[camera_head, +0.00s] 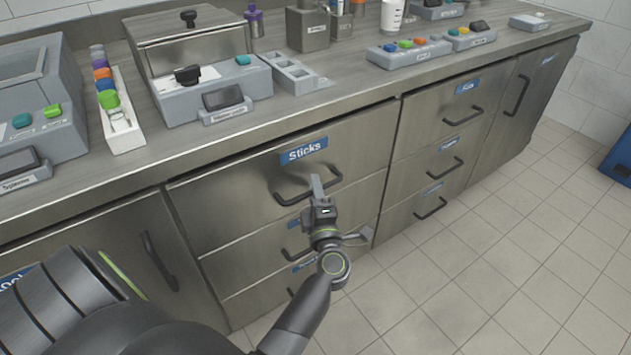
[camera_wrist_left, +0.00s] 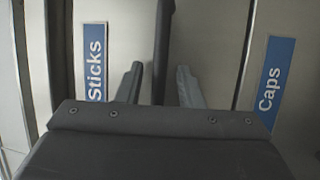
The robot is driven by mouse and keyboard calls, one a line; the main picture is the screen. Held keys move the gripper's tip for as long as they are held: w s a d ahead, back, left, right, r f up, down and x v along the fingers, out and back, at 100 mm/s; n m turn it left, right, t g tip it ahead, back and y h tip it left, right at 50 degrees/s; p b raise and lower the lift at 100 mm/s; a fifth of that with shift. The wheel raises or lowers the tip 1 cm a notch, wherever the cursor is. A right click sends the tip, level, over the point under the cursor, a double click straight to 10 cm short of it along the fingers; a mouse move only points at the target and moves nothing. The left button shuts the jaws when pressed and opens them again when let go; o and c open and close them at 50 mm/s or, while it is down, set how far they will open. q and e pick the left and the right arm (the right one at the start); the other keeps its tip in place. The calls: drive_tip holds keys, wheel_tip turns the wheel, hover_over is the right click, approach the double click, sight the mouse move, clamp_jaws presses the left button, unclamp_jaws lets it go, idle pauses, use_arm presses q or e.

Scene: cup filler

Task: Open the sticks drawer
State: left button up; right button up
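The sticks drawer (camera_head: 235,190) is the top metal drawer under the counter, with a blue "Sticks" label (camera_head: 304,150) and a dark bar handle (camera_head: 290,197). Its front looks shut. The "Sticks" label (camera_wrist_left: 95,62) shows to the left there. My right gripper is not in view.
Below are more drawers, one labelled "Caps" (camera_wrist_left: 270,85). A cabinet door with a handle (camera_head: 160,260) is at left. More drawers (camera_head: 440,165) are at right. The counter (camera_head: 350,75) carries machines and a cup rack (camera_head: 125,135). The tiled floor (camera_head: 500,260) is clear.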

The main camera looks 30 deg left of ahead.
use_arm(q)
clamp_jaws()
idle(0.5)
